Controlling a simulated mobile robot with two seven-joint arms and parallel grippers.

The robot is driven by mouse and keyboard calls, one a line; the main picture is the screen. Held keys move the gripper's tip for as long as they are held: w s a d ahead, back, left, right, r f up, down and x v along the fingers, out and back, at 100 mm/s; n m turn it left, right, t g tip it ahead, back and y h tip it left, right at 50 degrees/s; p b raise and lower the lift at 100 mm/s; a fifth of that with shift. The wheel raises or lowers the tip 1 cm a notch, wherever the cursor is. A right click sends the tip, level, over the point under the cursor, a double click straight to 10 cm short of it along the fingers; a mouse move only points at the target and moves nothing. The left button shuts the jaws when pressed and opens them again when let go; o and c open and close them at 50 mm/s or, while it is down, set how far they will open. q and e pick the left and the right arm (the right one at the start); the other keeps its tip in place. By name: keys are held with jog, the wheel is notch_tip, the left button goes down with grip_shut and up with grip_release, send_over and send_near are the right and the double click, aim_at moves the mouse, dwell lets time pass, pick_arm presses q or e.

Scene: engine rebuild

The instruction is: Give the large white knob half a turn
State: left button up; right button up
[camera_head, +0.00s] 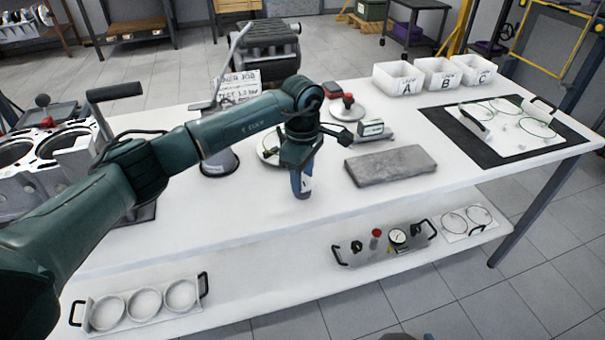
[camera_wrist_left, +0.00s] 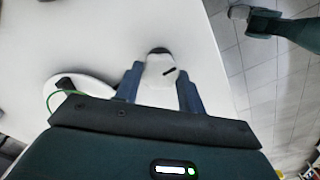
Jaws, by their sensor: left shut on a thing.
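The large white knob (camera_wrist_left: 160,78) is between the two blue fingers of my left gripper (camera_wrist_left: 160,92) in the left wrist view. It is white with a dark mark on its face and a dark far edge. In the head view my left gripper (camera_head: 302,186) points down at the front part of the white table, shut on the knob. Only a small white part of the knob (camera_head: 307,184) shows there; the fingers hide the rest.
A grey block (camera_head: 390,165) lies right of the gripper. A round white plate (camera_head: 265,152) is just behind it, and a disc with a red-topped knob (camera_head: 347,108) stands further back. White bins (camera_head: 399,80) and a dark mat (camera_head: 452,119) are at the right. The front edge is clear.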

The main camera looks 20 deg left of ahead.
pick_arm(q)
jog(key=shift+n, duration=0.4)
jog(key=shift+c, duration=0.4)
